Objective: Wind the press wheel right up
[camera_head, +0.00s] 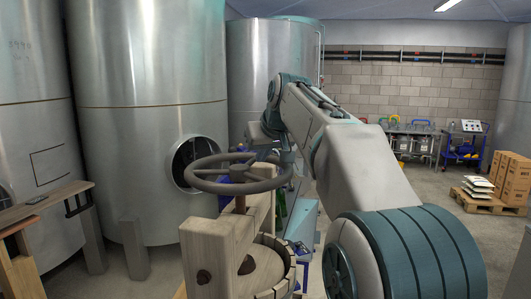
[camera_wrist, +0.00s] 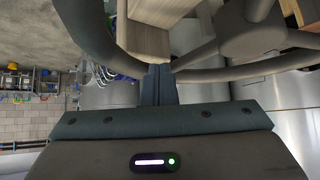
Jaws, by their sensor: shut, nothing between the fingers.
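The press wheel (camera_head: 213,187) is a dark grey spoked ring lying level on a screw above the wooden press (camera_head: 215,245) in the head view. In the wrist view its rim (camera_wrist: 92,38) curves across the top, with the hub and spokes (camera_wrist: 235,38) at upper right. My gripper (camera_wrist: 159,68) has its dark fingers together, empty, with the tips at the wheel's rim and overlapping it in the picture. I cannot tell whether they touch it. In the head view my arm reaches to the wheel's far right side, and the fingertips cannot be made out.
The press's wooden beam (camera_wrist: 150,40) lies close beyond my fingertips in the wrist view. A slatted tub (camera_head: 287,262) stands under the press. Large steel tanks (camera_head: 150,120) stand behind and left. A wooden ledge (camera_head: 45,202) is at far left. Boxes (camera_head: 514,177) on a pallet stand far right, beside open floor.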

